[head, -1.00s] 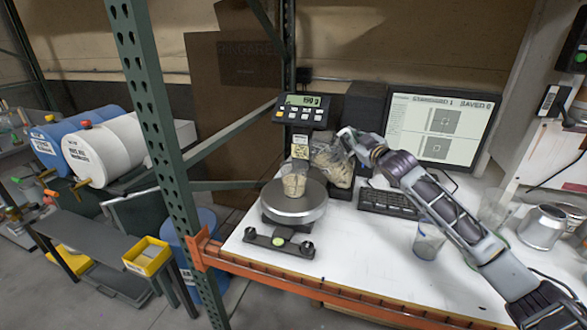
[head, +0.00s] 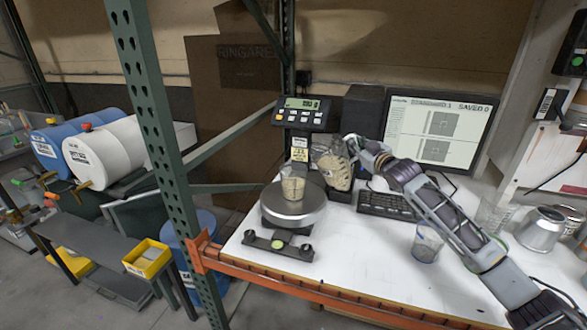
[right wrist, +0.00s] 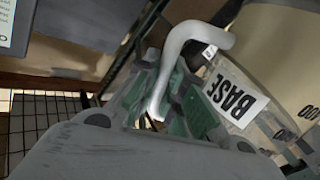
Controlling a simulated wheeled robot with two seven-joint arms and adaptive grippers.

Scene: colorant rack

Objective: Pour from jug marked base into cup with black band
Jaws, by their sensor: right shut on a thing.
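The jug (head: 333,170), clear with beige contents, is held just right of the scale, nearly upright with a slight tilt. In the right wrist view its label (right wrist: 236,97) reads BASE. My right gripper (head: 351,146) is shut on the jug's pale handle (right wrist: 186,55). A clear cup (head: 292,188) stands on the scale's round plate, left of and below the jug, with beige material in it. I cannot make out a black band on it. Another clear cup (head: 427,243) stands on the table under my right forearm. My left gripper is not in view.
The scale (head: 293,212) has a raised display (head: 303,112) behind it. A keyboard (head: 388,204) and a monitor (head: 438,130) are right of the jug. A metal can (head: 540,229) stands far right. A green rack post (head: 160,130) rises at the left. The white table front (head: 350,258) is clear.

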